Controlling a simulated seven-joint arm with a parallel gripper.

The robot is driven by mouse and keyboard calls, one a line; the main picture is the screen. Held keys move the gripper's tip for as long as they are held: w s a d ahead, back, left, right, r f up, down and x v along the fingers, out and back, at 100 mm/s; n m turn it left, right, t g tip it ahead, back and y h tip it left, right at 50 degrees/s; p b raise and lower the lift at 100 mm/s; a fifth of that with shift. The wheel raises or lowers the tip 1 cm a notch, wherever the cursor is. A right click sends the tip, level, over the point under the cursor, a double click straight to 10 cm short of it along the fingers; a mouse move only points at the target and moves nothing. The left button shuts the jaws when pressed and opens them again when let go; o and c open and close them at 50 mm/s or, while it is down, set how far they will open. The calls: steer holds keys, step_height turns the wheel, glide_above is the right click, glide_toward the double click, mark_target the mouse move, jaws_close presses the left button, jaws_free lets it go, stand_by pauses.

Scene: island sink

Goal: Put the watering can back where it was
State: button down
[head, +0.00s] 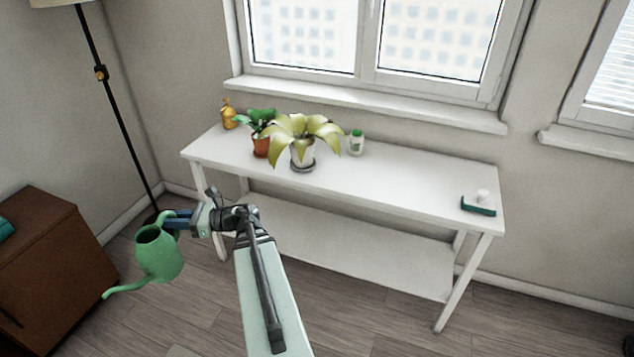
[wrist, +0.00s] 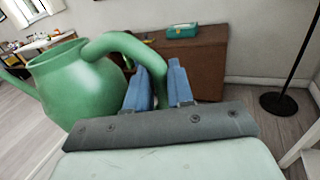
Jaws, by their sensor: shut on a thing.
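A green watering can (head: 158,255) hangs in the air at the left of the head view, its long spout pointing down to the left. My gripper (head: 177,221) is shut on its handle, left of the white table. In the wrist view the can (wrist: 80,88) fills the left side, and its curved handle passes between the blue fingers of my gripper (wrist: 160,88). The can is clear of the table and the cabinet.
A brown cabinet (head: 60,265) stands at left. A black lamp pole (head: 120,130) stands behind.

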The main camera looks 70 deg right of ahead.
steer(key=s+d+r+m+t+h, duration=0.1)
steer(key=s+d+r+m+h, duration=0.3)
steer(key=s+d, duration=0.7)
steer(key=s+d+f+m+h, duration=0.15)
steer(key=s+d+h, duration=0.35)
steer(key=s+d, duration=0.65)
steer(key=s+d+r+m+g+h, duration=0.2)
steer(key=s+d+m+g+h, duration=0.4)
steer(key=s+d, duration=0.85)
steer(key=s+d+r+m+g+h, duration=0.25)
steer(key=s+d+m+h, duration=0.35)
steer(key=s+d, duration=0.85)
steer(key=s+a+f+m+g+h, duration=0.1)
steer(key=s+f+m+g+h, duration=0.2)
steer(key=s+g, duration=0.5)
steer(key=shift+s+f+t+h, duration=0.1)
steer(key=shift+s+f+t, duration=0.25)
steer(key=shift+f, duration=0.95)
steer(key=shift+s+f+t+h, duration=0.1)
steer(key=shift+s+f+t, duration=0.25)
steer(key=shift+f, duration=1)
steer(key=shift+s+f+t+h, duration=0.15)
steer(key=shift+f+t, duration=0.3)
steer(key=shift+f, duration=0.85)
steer(key=c, duration=1)
jaws_free()
steer(key=shift+f, duration=0.1)
